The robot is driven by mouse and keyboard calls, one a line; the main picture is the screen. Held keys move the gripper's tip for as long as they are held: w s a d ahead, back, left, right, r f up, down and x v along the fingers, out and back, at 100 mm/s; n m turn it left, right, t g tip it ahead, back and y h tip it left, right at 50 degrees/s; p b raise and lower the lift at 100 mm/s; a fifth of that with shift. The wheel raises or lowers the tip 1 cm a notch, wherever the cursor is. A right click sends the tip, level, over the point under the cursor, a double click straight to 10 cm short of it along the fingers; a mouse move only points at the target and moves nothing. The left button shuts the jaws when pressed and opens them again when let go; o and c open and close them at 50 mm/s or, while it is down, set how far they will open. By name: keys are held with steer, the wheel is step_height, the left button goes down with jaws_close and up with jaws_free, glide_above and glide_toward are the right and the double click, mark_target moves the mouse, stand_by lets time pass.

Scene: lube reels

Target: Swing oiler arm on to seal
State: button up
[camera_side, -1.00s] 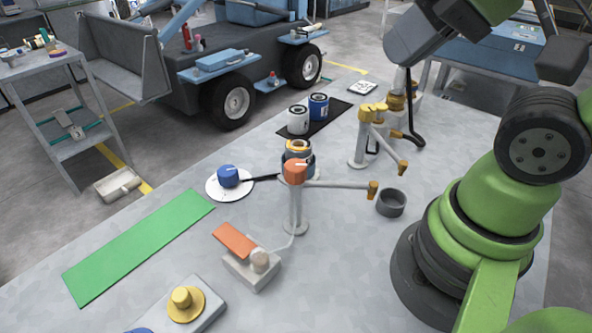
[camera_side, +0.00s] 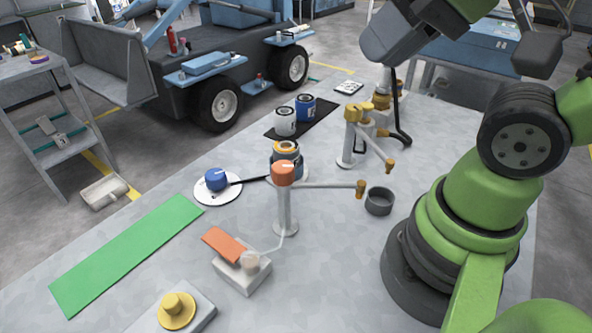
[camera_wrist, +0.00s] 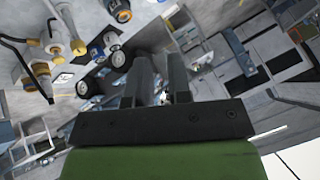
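One oiler arm with an orange cap (camera_side: 284,173) stands on a post on the grey bench; its thin arm reaches right to a brown-yellow tip (camera_side: 361,188). A second oiler arm with a yellow cap (camera_side: 353,112) stands behind it, its tip (camera_side: 389,166) toward the lower right. A dark canister with a yellow ring on top (camera_side: 286,147), perhaps the seal, stands just behind the orange cap, which partly hides it. Both tips are apart from this ring. My gripper (camera_wrist: 158,62) shows two separated, empty fingers in the wrist view, high and away from these things.
A white canister (camera_side: 286,122) and a blue one (camera_side: 305,108) stand on a black mat. A grey cup (camera_side: 379,201), orange pedal (camera_side: 224,244), blue knob (camera_side: 216,179), yellow button (camera_side: 173,304) and green strip (camera_side: 130,253) are on the bench.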

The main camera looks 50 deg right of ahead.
steer(key=o, duration=0.3)
steer(key=shift+w+g, duration=0.3)
steer(key=o, duration=0.4)
steer(key=w+f+g, duration=0.1)
steer(key=w, duration=0.1)
steer(key=w+a+f+g, duration=0.1)
steer(key=w, duration=0.1)
steer(key=w+f+n+g, duration=0.1)
steer(key=w, duration=0.1)
steer(key=shift+w+a+f+g+h, duration=0.1)
steer(key=shift+a+g+h, duration=0.2)
steer(key=shift+a, duration=0.05)
steer(key=shift+o, duration=0.2)
steer(key=n+g+h, duration=0.1)
steer(key=g, duration=0.2)
glide_above(282, 166)
step_height(282, 166, down, 7)
steer(key=shift+r, duration=0.2)
step_height(282, 166, down, 10)
steer(key=shift+r, duration=0.25)
jaws_close()
